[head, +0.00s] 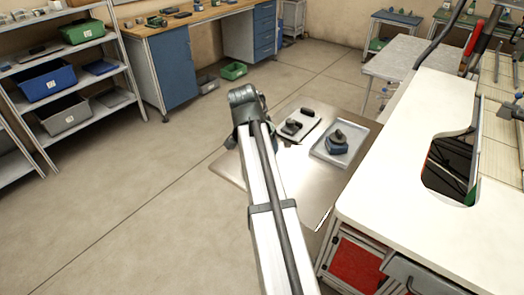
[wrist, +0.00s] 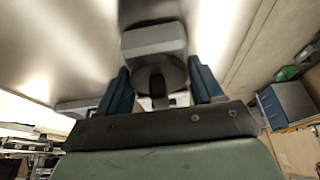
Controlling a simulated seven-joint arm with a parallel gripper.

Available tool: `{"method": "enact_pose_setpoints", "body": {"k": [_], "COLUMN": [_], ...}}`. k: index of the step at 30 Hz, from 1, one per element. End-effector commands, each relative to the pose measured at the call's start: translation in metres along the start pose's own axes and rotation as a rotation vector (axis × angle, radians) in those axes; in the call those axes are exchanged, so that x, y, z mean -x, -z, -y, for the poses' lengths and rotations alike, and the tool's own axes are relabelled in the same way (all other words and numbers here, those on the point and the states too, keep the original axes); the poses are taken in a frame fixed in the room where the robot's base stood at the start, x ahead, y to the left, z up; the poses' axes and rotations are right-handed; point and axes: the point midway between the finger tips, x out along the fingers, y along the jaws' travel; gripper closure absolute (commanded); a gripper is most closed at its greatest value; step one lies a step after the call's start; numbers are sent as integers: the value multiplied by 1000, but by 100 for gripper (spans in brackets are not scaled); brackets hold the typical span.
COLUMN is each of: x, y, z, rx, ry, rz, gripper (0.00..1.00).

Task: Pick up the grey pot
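In the wrist view a grey block-shaped thing with a rounded part below it (wrist: 154,40) shows just past and between my fingertips. It may be the grey pot, but its shape does not make this certain. My gripper (wrist: 160,76) has its two blue fingers wide apart, one on each side of the rounded part. I see no clear grip on it, and contact is hard to judge. In the head view my arm hides the gripper and whatever is directly at it.
A low metal table (head: 311,189) bears a pale tray (head: 307,131) with small dark things and a grey tray (head: 358,136) with a dark blue-grey piece (head: 336,144). A white workbench (head: 400,178) stands close on the right. A shelf rack (head: 121,55) stands at the left.

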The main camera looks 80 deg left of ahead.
Motion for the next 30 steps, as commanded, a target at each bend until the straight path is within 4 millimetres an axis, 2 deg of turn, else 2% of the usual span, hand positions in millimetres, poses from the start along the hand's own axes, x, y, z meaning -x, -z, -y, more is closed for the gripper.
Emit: {"method": "enact_pose_setpoints", "body": {"k": [2, 16, 25, 30], "x": [0, 0, 4, 20], "y": [0, 0, 2, 9], "z": [0, 0, 0, 1], "rx": [0, 0, 0, -1], "ry": [0, 0, 1, 1], "rz": [0, 0, -1, -1], "gripper": [42, 87, 87, 87]}}
